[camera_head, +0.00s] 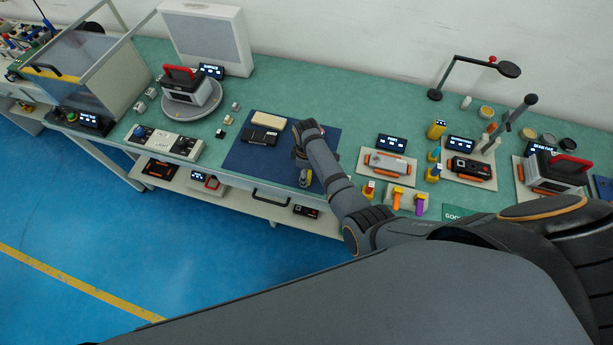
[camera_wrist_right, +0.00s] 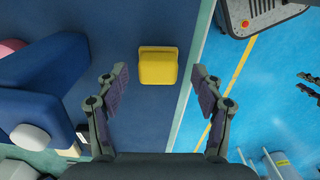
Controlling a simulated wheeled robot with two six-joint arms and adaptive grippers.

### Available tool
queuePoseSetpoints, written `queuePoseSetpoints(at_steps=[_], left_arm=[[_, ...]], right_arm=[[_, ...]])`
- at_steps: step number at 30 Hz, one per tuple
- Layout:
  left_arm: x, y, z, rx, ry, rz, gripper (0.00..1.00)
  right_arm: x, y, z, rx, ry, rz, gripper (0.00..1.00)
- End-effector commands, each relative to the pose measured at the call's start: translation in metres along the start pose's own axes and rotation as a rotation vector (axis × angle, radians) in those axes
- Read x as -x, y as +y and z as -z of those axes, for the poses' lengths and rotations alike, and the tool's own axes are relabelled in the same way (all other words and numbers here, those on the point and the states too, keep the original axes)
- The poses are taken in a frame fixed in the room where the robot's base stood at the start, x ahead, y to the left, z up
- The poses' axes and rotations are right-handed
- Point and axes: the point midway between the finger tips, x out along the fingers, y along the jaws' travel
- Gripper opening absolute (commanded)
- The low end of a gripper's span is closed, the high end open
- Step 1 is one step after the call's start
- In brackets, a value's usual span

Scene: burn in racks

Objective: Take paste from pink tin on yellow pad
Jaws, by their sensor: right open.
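A yellow block (camera_wrist_right: 158,68) stands on the dark blue mat (camera_wrist_right: 135,25) near the bench's front edge; I take it as the yellow pad. My right gripper (camera_wrist_right: 158,80) is open, with one finger on each side of the block, and nothing is held. In the head view the right gripper (camera_head: 304,180) points down over the mat's right part, partly hiding the yellow block. A pink rounded shape (camera_wrist_right: 10,48) is cut off at the left edge of the wrist view; I cannot tell if it is the tin. A small part of my left gripper (camera_wrist_right: 309,84) seems to show at the right edge.
A cream block (camera_head: 268,120) and a black device (camera_head: 259,136) lie on the mat, left of the gripper. A pale tray (camera_head: 387,165) with a device and several yellow-based tools (camera_head: 397,199) stand to the right. In the wrist view a dark blue bulky shape (camera_wrist_right: 40,95) is at left.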

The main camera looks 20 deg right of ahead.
Motion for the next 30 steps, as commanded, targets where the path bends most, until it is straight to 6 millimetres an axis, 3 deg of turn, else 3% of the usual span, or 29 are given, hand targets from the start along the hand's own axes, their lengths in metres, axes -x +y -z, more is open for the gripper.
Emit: queuePoseSetpoints(at_steps=[4, 11, 23, 30], left_arm=[[-0.001, 0.001, -0.001, 0.000, -0.002, 0.000, 0.40], [-0.001, 0.002, -0.002, 0.001, -0.002, -0.002, 0.40], [-0.001, 0.002, -0.004, 0.001, -0.007, -0.002, 0.40], [-0.001, 0.002, -0.004, 0.000, -0.007, -0.002, 0.40]], right_arm=[[-0.016, 0.001, 0.000, -0.001, 0.000, -0.002, 0.68], [-0.017, 0.001, 0.000, -0.001, 0.001, -0.003, 0.67], [-0.017, 0.001, 0.000, -0.001, 0.001, -0.002, 0.12], [-0.017, 0.001, 0.000, -0.001, 0.001, -0.002, 0.09]])
